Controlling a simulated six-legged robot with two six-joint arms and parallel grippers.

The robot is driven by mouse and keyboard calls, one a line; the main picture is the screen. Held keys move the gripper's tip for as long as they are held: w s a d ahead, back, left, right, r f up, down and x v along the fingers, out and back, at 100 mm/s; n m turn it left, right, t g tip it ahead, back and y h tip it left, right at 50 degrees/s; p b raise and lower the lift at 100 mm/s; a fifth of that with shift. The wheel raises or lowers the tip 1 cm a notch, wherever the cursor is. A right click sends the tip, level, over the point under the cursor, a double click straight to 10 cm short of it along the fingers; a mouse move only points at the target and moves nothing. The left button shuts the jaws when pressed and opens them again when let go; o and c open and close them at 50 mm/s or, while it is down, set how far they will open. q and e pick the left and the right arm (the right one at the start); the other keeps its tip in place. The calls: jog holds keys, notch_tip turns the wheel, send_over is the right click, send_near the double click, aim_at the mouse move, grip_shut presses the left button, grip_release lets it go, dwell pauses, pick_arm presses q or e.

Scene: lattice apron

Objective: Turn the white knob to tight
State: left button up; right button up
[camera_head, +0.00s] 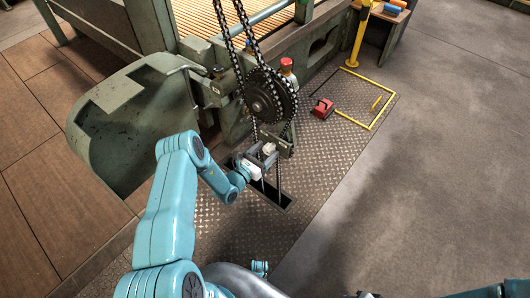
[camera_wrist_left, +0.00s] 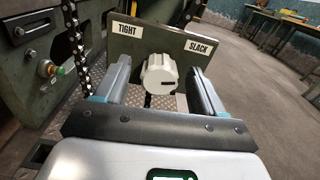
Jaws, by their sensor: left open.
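The white knob (camera_wrist_left: 159,74) is ribbed, with a short dark mark at the lower right of its face. It sits in front of a grey-green plate (camera_wrist_left: 150,43) with a TIGHT label (camera_wrist_left: 124,29) at the left and a SLACK label (camera_wrist_left: 198,47) at the right. My left gripper (camera_wrist_left: 160,68) is open, with one finger on each side of the knob and visible gaps between. In the head view the knob (camera_head: 268,148) shows small and pale at my left gripper (camera_head: 262,158), below the chain wheel. My right gripper is not in view.
Black chains (camera_head: 238,65) hang over a dark sprocket (camera_head: 266,97) just above the knob. A dark floor slot (camera_head: 265,192) lies below it. A red box (camera_head: 322,108) stands on the tread plate. The concrete floor (camera_head: 430,170) at the right is clear.

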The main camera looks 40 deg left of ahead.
pick_arm(q)
jog(key=c, duration=1.1)
jog(key=shift+o, duration=0.2)
jog(key=shift+m, duration=1.6)
jog(key=o, duration=1.1)
jog(key=shift+c, duration=0.2)
jog(key=s+a+p, duration=0.1)
jog(key=s+p, duration=0.1)
jog(key=s, duration=1.4)
jog(key=shift+s, duration=0.15)
